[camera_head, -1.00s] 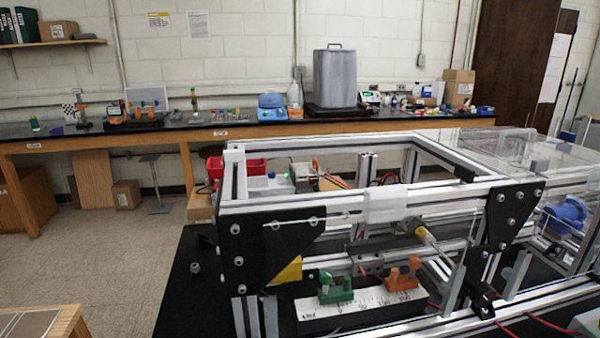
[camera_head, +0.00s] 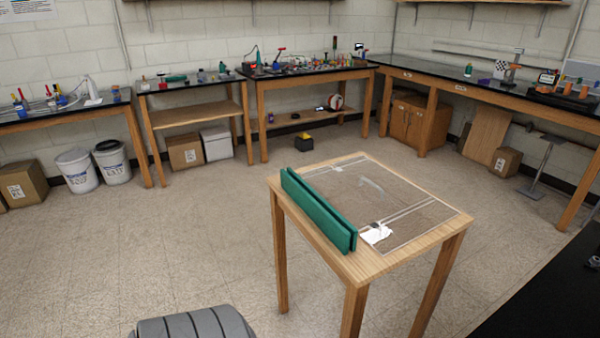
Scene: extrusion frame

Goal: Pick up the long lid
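A long clear panel (camera_head: 350,200) with pale edge lines lies flat on a small wooden table (camera_head: 404,252). It looks like the lid, with a pale curved mark on it that may be a handle. A crumpled white piece (camera_head: 375,235) and a small dark item lie at its near end. Long green slabs (camera_head: 318,208) stand on edge along the table's left side, beside the panel. Neither of my grippers is in view.
Open floor (camera_head: 190,240) surrounds the small table. A black surface (camera_head: 545,300) lies at the lower right. A grey ribbed object (camera_head: 190,324) is cut off at the bottom edge. Workbenches (camera_head: 315,78), white buckets (camera_head: 77,170) and boxes (camera_head: 186,152) line the back walls.

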